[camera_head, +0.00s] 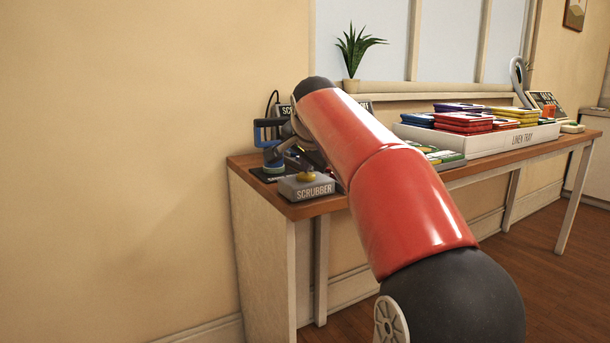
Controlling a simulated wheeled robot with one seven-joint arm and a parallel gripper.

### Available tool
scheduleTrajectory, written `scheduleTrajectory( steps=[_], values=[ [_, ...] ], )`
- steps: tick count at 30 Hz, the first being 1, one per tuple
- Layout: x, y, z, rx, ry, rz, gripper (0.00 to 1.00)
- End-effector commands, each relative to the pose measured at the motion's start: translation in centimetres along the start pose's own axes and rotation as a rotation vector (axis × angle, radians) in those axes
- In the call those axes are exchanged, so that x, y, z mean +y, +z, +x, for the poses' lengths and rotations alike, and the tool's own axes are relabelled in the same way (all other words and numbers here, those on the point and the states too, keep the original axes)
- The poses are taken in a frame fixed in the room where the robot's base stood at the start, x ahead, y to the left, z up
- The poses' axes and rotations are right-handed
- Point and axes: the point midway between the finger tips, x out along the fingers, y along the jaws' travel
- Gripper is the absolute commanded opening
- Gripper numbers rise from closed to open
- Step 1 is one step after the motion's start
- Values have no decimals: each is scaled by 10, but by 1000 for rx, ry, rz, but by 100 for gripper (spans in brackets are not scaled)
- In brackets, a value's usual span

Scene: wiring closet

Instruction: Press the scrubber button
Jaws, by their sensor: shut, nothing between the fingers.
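A grey box labelled SCRUBBER (310,193) stands at the table's near left corner. A yellow button (305,177) sits on top of it. My gripper (303,168) is shut and empty, just above the button. I cannot tell whether the fingertips touch it. The red arm comes in from the lower right and hides part of the table behind the box. A blue tool (268,132), perhaps the scrubber, stands upright behind and left of the box on a dark base.
The wooden table (244,160) also bears a white LINEN TRAY (487,145) with several coloured packs. Partly hidden signs stand behind my arm. A potted plant (355,48) stands on the window sill. A plain wall lies to the left.

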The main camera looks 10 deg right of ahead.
Motion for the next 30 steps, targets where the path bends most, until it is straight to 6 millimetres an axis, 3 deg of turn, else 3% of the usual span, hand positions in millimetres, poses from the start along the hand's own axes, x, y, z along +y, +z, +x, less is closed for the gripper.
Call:
scheduleTrajectory(
  steps=[17,30],
  values=[
    [-3,-3,-3,-5,5,0,0],
    [-25,-25,-32,-2,3,0,0]
  ],
)
